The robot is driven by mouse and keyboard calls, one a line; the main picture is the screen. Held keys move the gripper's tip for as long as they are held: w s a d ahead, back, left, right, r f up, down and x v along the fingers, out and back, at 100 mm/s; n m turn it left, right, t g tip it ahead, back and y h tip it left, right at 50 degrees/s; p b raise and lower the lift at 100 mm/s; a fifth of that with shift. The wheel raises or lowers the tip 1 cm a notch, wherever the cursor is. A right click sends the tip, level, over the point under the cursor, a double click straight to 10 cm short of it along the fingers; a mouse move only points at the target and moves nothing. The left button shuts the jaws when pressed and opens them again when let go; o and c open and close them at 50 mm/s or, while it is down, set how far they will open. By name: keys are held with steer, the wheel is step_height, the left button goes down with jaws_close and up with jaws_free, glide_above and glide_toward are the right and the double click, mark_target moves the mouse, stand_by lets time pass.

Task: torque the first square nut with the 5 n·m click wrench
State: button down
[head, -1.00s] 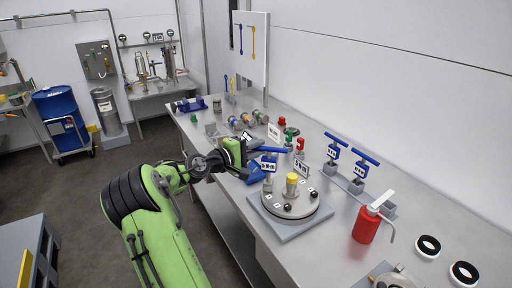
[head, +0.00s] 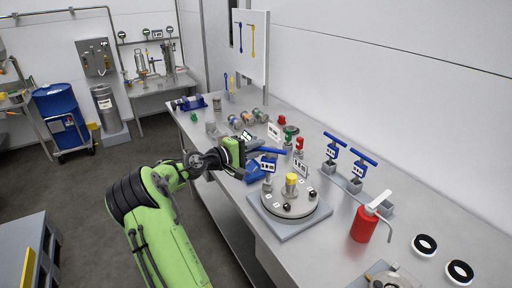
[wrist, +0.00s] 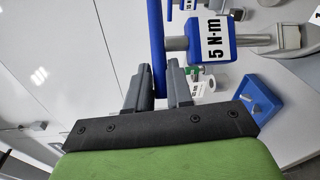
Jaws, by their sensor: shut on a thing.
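The 5 N·m click wrench (wrist: 208,40) has a blue T-bar handle and a blue body with a white label. My gripper (wrist: 160,85) is shut on its bar in the wrist view. In the head view my gripper (head: 244,153) is at the left end of the bar, and the wrench (head: 270,153) stands about upright over the left back part of the round flange plate (head: 293,209). I cannot tell whether its lower end is seated on a square nut. Dark nuts (head: 286,207) and small white number tags sit on the plate around a yellow-topped post (head: 291,180).
Two more blue T-handle wrenches (head: 335,140) (head: 362,158) stand in grey holders to the right. A blue block (head: 257,172) and coloured fittings crowd the bench behind the flange.

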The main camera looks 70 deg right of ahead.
steer(key=shift+d+r+m+g+y+p, duration=0.15)
steer(key=shift+m+g+y+p, duration=0.3)
steer(key=shift+p, duration=0.6)
steer(key=shift+d+m+g+y+p, duration=0.2)
steer(key=shift+m+g+y+p, duration=0.25)
steer(key=shift+p, duration=0.6)
stand_by(0.3)
steer(key=shift+n+t+h+b, duration=0.3)
steer(key=shift+b, duration=0.2)
steer(key=shift+r+p, duration=3.1)
steer(key=shift+r, duration=0.4)
